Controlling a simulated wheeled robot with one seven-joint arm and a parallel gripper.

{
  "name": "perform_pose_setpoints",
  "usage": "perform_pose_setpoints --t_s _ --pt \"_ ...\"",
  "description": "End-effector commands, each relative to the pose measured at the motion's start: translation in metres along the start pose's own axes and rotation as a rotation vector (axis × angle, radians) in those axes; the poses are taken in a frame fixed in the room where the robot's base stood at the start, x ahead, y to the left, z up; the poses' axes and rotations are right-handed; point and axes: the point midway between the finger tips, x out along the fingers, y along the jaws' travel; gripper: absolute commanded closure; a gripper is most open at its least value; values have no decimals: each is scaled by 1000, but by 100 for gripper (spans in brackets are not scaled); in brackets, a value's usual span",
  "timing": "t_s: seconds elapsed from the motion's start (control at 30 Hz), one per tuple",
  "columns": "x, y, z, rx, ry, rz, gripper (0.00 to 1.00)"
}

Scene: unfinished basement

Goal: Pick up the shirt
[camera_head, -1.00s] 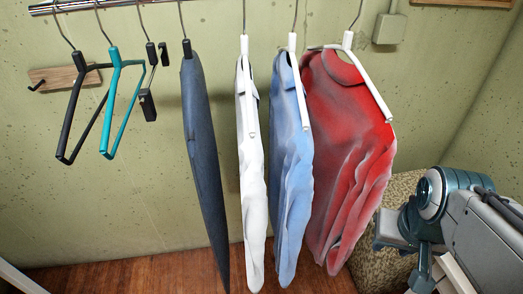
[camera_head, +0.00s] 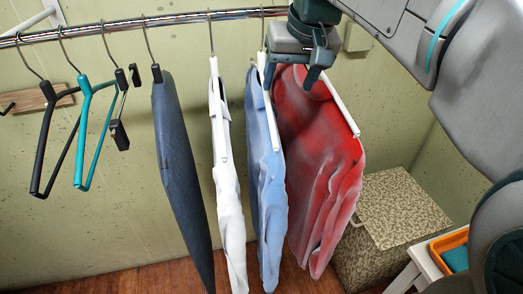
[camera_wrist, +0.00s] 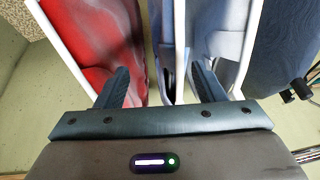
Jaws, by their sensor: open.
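A red shirt (camera_head: 320,160), a light blue shirt (camera_head: 265,170) and a white shirt (camera_head: 227,190) hang on white hangers in the head view. My gripper (camera_head: 292,74) is open at the top of the blue and red shirts, just below the rail. One finger is by the blue shirt's hanger, the other in front of the red shirt. In the wrist view, the red shirt (camera_wrist: 72,35) lies behind the left finger, and pale cloth is near the right finger of my gripper (camera_wrist: 160,78). I cannot tell whether the fingers touch cloth.
A metal rail (camera_head: 130,27) runs across the top. A dark blue garment (camera_head: 180,150), a black hanger (camera_head: 43,150) and a teal hanger (camera_head: 82,145) hang to the left. A speckled box (camera_head: 385,225) stands below right, beside a white stand with an orange tray (camera_head: 447,242).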

Motion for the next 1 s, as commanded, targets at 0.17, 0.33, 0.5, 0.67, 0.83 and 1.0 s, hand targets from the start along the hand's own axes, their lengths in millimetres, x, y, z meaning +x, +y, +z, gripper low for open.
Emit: perform_pose_setpoints --t_s 0.17,0.33,0.5,0.67,0.83,1.0 --pt "-14 -12 -18 -19 9 -20 37" --pt "9 -14 -19 -20 5 -22 37" --pt "43 -14 -19 -19 5 -21 37" --pt "64 -14 -20 -18 8 -21 37" --pt "74 -15 -20 -18 8 -21 37" --pt "98 -18 -18 -19 5 -21 37"
